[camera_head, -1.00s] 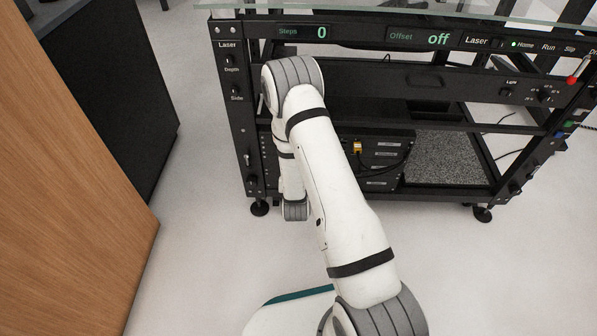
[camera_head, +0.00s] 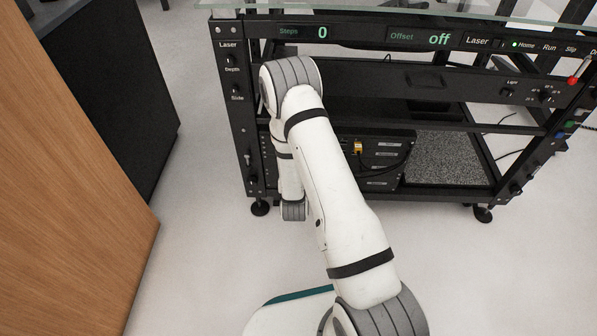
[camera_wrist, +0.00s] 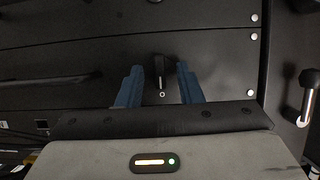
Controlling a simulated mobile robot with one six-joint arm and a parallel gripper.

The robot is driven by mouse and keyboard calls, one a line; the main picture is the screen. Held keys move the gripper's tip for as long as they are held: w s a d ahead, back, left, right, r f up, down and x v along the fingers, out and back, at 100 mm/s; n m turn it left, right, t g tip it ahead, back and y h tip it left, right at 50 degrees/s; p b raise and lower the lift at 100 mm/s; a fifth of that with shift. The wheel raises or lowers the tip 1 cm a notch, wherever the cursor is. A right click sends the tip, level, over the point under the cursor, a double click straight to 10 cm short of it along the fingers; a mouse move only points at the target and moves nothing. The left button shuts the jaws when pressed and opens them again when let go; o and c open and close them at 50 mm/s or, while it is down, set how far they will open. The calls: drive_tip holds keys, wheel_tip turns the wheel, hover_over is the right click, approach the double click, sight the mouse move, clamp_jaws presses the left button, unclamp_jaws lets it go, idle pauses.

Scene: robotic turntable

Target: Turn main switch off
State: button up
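Whether the fingertips reach the knob's depth cannot be told. In the head view, my gripper and this knob are hidden behind my arm and the rack.
The black rack (camera_head: 430,85) carries a display strip reading Steps 0 and Offset off. A control box (camera_head: 385,160) with a yellow connector and cables sits low inside it. In the wrist view, a metallic handle (camera_wrist: 308,98) is at right. A wooden panel (camera_head: 70,180) stands at left.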

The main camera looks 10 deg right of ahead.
drive_tip(key=p+v, duration=0.2)
drive_tip(key=v, duration=0.6)
drive_tip(key=shift+p, duration=0.3)
drive_tip(key=shift+w, duration=0.1)
wheel_tip(320, 180, up, 34)
drive_tip(key=a+g+y+p, duration=0.2)
drive_tip(key=g+y+p, duration=0.15)
drive_tip(key=p, duration=1.35)
drive_tip(key=s+d+r+n+g+p, duration=0.1)
drive_tip(key=s+r+p, duration=0.4)
drive_tip(key=r, duration=0.6)
drive_tip(key=s+d+r+n+g+p, duration=0.1)
drive_tip(key=s+r+g+p, duration=0.2)
drive_tip(key=s+r+p, duration=0.3)
drive_tip(key=s+d+r+n+g+p, duration=0.1)
drive_tip(key=s+d+r+g+p, duration=0.1)
drive_tip(key=s+r+p, duration=0.4)
drive_tip(key=s+r, duration=0.5)
drive_tip(key=r, duration=0.5)
drive_tip(key=shift+s+r+g, duration=0.2)
drive_tip(key=shift+g, duration=0.15)
